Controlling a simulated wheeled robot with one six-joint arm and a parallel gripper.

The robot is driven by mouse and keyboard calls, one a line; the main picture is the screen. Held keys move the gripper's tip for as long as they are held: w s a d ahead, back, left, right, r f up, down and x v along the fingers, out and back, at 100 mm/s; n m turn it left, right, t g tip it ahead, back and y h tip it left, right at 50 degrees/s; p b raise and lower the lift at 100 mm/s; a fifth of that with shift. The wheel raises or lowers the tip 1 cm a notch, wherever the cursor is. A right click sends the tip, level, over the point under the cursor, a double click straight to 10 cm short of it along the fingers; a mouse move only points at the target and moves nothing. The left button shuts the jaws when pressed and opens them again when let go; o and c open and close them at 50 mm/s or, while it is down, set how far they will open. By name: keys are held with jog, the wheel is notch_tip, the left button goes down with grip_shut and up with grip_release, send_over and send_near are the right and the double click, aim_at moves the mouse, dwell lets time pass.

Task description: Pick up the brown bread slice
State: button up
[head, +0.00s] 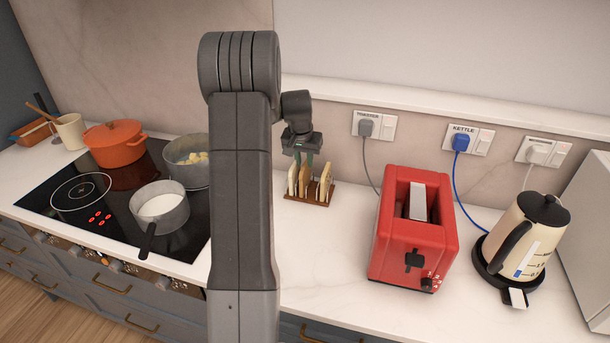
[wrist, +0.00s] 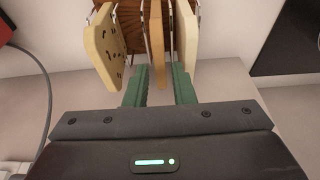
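The brown bread slice (wrist: 155,45) stands upright in the middle of a brown rack (head: 312,200). A seeded slice (wrist: 112,48) is left of it in the wrist view, and a paler slice (wrist: 187,40) is right of it. My gripper (wrist: 160,80) is open, with its green fingers pointing at the rack. In the wrist view the brown slice's near end lines up between the two fingers, with no clear contact. In the head view my gripper (head: 303,160) is just above the slices; my arm hides part of the counter.
A red toaster (head: 402,245) and a cream kettle (head: 525,235) stand right of the rack. Left is a black hob (head: 100,190) with an orange pot (head: 115,145) and two grey pans. The wall with plugs is close behind. The counter in front of the rack is clear.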

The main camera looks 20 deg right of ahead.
jog(key=shift+w+d+f, duration=0.1)
jog(key=shift+w+f, duration=0.05)
jog(key=shift+f, duration=0.5)
grip_shut()
jog(key=shift+r, duration=0.1)
